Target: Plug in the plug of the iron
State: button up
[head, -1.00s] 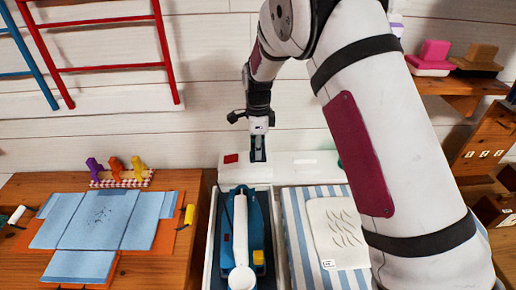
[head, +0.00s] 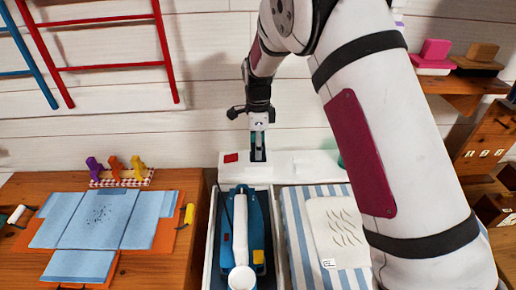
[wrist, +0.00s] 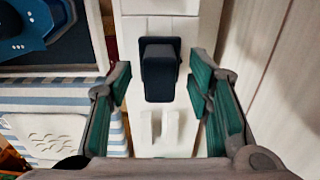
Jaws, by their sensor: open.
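The blue iron (head: 256,225) with a white handle lies in a dark tray in the head view. Its blue edge also shows at the top left of the wrist view (wrist: 28,30). A dark block that looks like the plug (wrist: 160,72) is on a white ledge (wrist: 158,28). My gripper (wrist: 160,88) is open, with one teal-padded finger on each side of the block and gaps between. In the head view my gripper (head: 258,148) is over the white ledge behind the tray. Whether the block sits in a socket is hidden, and no cord is clear.
A red block (head: 231,158) is on the ledge, left of my gripper. The plank wall (head: 200,125) is close behind. A wooden table (head: 150,278) with folded blue cloth stands left.

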jog(key=s+d+r+n, duration=0.2)
jog(key=s+d+r, duration=0.1)
jog(key=r, duration=0.6)
jog(key=s+d+r+n, duration=0.1)
jog(key=s+d+r, duration=0.1)
jog(key=r, duration=0.7)
jog(key=s+d+r+n+t, duration=0.2)
jog(key=s+d+r+n, duration=0.25)
jog(key=s, duration=0.45)
jog(key=s+d+r+n+t, duration=0.1)
jog(key=s+d+r+n, duration=0.35)
jog(key=s, duration=0.45)
jog(key=s+d+f+n+t, duration=0.2)
jog(key=s+n, duration=0.4)
jog(key=s, duration=0.5)
jog(key=shift+s+d+f, duration=0.15)
jog(key=shift+s+f, duration=0.2)
jog(key=shift+f, duration=0.25)
